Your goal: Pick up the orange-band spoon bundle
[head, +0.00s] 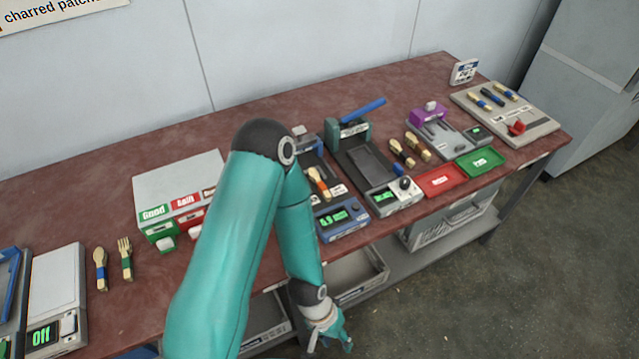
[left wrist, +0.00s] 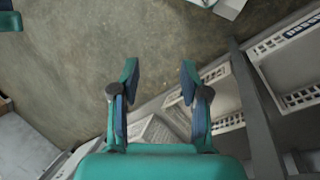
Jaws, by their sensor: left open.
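The orange-band spoon bundle (head: 318,182) lies on a dark device in the middle of the table, just right of my left forearm in the head view. It is pale wood with an orange band; part of its outline blends with the device. My left gripper (head: 330,343) hangs beyond the table's front edge, low in the head view, well apart from the bundle. In the left wrist view the left gripper (left wrist: 160,72) is open and empty, its fingers above floor and shelf bins. The bundle does not show in that view.
A blue scale (head: 343,222) stands just in front of the bundle. A press with a blue lever (head: 362,110) is to its right. Bundles with dark bands (head: 402,152) lie farther right. A sorting box (head: 175,190) is left. Bins (head: 357,275) sit on the shelf below.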

